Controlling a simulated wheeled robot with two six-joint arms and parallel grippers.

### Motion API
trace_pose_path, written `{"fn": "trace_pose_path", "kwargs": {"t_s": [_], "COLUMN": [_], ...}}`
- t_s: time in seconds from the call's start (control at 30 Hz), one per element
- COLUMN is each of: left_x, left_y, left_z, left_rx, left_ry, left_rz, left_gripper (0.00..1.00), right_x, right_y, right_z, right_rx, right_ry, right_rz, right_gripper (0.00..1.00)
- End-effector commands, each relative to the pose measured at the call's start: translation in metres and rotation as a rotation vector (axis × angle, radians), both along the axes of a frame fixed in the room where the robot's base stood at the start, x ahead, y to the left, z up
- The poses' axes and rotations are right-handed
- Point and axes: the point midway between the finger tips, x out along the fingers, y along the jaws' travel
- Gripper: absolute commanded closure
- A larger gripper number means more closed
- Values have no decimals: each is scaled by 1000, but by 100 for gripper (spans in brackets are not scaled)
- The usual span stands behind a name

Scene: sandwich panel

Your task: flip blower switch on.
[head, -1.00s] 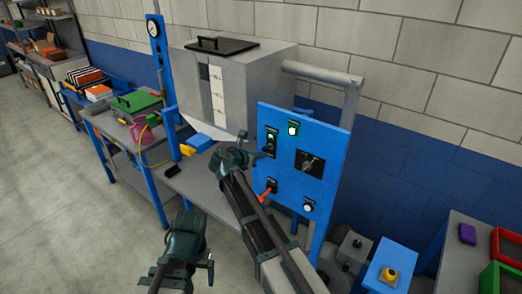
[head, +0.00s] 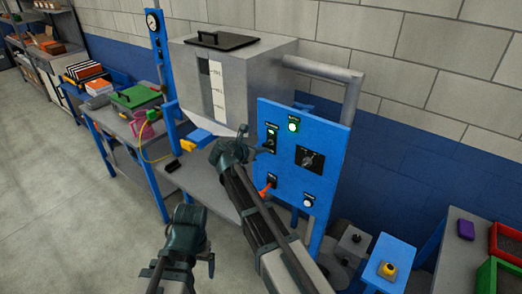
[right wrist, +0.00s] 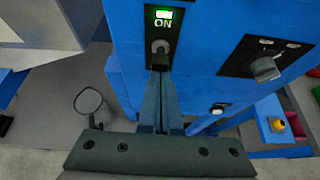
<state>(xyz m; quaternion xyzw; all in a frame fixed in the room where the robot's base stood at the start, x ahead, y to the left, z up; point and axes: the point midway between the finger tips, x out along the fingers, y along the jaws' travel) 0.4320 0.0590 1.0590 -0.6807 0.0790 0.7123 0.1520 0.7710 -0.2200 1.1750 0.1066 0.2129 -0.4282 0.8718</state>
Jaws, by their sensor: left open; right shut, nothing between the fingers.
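The blue control panel (head: 325,130) stands upright beside the grey machine. At its upper left is a toggle switch (head: 270,138); its printed label is too small to read in the head view. In the right wrist view the toggle (right wrist: 160,47) sits below a lit green window and the word ON. My right gripper (head: 262,150) is shut and empty, its fingertips just below the toggle; I cannot tell whether they touch it. The closed fingers also show in the right wrist view (right wrist: 163,78). My left gripper (head: 209,260) is open and empty, low and away from the panel.
The panel also carries a lit green lamp (head: 293,124), a rotary knob (head: 308,160), an orange-red lever (head: 265,190) and a white lamp (head: 308,200). A grey pipe (head: 322,68) runs behind it. A blue stand with a yellow button (head: 388,269) is at right. Floor at left is clear.

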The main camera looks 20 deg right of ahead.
Motion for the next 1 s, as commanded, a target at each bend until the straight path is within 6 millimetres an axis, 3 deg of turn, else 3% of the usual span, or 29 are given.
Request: {"fn": "trace_pose_path", "kwargs": {"t_s": [0.07, 0.5, 0.53, 0.6, 1.0], "left_x": [0, 0, 0, 0, 0], "left_y": [0, 0, 0, 0, 0], "left_z": [-2, -47, -34, -26, 8], "left_rx": [0, 1, 1, 1, 0], "left_ry": [0, 0, 0, 0, 0], "left_rz": [0, -4, -4, -4, 1], "left_gripper": [9, 9, 9, 9, 9], "right_x": [5, -3, -7, -14, -47], "right_y": [-1, 4, 9, 17, 59], "right_z": [3, -47, -34, -26, 8], "right_rx": [-21, -1, -1, -1, -1], "right_ry": [-10, 1, 1, 1, 2], "right_rz": [9, 0, 1, 1, 0], "right_gripper": [100, 100, 100, 100, 100]}}
